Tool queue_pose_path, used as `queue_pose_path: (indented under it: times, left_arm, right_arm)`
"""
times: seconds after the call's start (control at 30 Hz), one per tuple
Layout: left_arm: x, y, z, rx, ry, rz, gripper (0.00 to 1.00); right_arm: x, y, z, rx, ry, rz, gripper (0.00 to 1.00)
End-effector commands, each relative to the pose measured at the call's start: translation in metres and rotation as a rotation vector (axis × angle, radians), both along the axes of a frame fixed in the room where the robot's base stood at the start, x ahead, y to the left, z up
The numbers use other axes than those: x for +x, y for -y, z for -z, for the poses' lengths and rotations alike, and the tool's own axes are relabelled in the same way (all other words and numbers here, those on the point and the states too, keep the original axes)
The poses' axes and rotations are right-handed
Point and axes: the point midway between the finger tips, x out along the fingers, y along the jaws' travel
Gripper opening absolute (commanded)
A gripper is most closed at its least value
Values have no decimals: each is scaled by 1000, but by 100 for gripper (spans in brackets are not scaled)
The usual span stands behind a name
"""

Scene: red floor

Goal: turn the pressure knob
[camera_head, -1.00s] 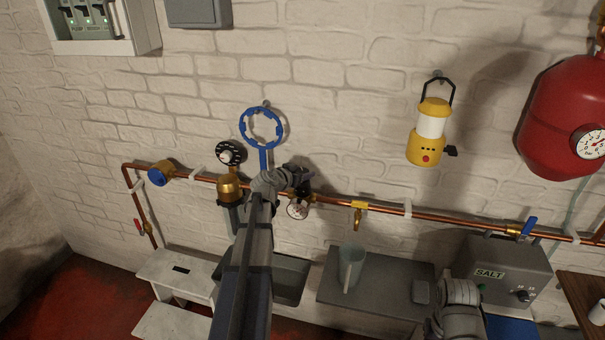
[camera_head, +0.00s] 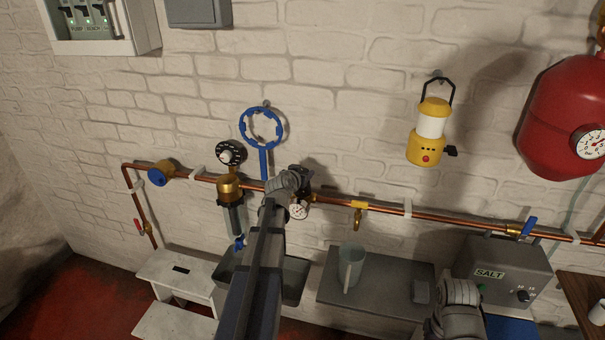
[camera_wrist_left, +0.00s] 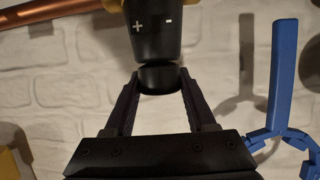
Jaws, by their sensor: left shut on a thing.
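The pressure knob (camera_wrist_left: 160,78) is a black cap under a black collar with white + and − marks in the left wrist view. My left gripper (camera_wrist_left: 160,80) has one finger on each side of the cap and is shut on it. In the head view my left gripper (camera_head: 298,178) is at the copper pipe, just above a small round white gauge (camera_head: 298,210). My wrist hides most of the knob there. My right arm shows at the lower right, but its gripper fingers are not visible.
A blue ring wrench (camera_head: 262,129) hangs left of my gripper, with a brass filter (camera_head: 230,187) beyond. The copper pipe (camera_head: 385,207) runs along the wall. A yellow lantern (camera_head: 428,135) hangs to the right. A grey jug (camera_head: 351,267) stands on the counter (camera_head: 390,290) below.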

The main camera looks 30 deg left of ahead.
Motion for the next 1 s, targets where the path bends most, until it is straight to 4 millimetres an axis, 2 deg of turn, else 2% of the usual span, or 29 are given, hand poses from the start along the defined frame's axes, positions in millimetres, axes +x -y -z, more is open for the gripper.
queue_pose_path:
  times: [1.0]
  left_arm:
    - [2, 2, 0, 1, -2, -545, 0]
  right_arm:
    - [0, 0, 0, 0, 0, 0, 50]
